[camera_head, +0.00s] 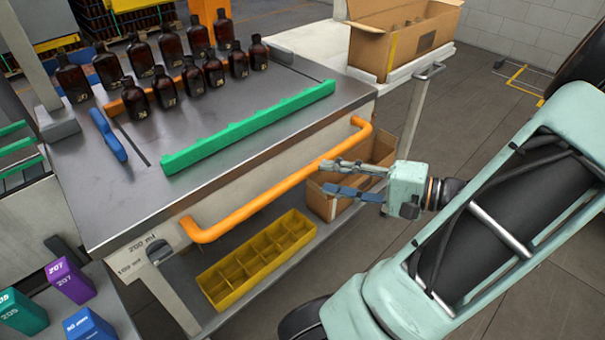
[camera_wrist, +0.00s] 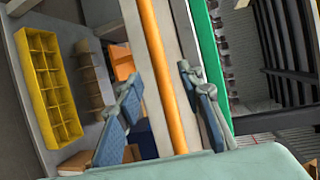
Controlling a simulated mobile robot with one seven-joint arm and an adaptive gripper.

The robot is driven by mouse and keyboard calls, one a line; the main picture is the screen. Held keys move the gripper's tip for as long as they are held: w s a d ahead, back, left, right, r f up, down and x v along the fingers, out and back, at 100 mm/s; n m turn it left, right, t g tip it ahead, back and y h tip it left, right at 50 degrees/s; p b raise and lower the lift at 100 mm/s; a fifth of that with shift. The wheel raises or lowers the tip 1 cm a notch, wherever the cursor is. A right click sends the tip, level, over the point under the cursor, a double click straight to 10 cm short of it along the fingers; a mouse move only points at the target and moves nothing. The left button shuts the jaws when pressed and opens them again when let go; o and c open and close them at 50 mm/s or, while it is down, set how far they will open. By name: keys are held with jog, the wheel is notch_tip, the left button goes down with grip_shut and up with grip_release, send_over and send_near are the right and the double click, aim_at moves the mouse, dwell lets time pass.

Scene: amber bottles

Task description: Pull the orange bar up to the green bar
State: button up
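The orange bar (camera_head: 255,203) is a bent handle along the front of the metal table, below its top edge. The green bar (camera_head: 250,125) is a long toothed strip lying on the table top, behind the orange bar. My gripper (camera_head: 323,175) is open at the right part of the orange bar, with its fingertips close to it. In the wrist view the orange bar (camera_wrist: 166,70) runs between the two open fingers (camera_wrist: 158,84), and the green bar (camera_wrist: 207,60) is right of them. I cannot tell whether the fingers touch the bar.
Several amber bottles (camera_head: 165,88) stand at the back of the table (camera_head: 110,195). A blue handle (camera_head: 108,135) lies left of the green bar. A yellow divided tray (camera_head: 258,262) and a cardboard box (camera_head: 325,205) sit below. Another box (camera_head: 400,40) stands on the bench at right.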

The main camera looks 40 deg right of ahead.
aim_at(308, 175)
jog(key=x, duration=0.7)
jog(key=shift+w+a+b, duration=0.15)
jog(key=shift+b, duration=0.15)
jog(key=shift+c, duration=0.6)
grip_shut()
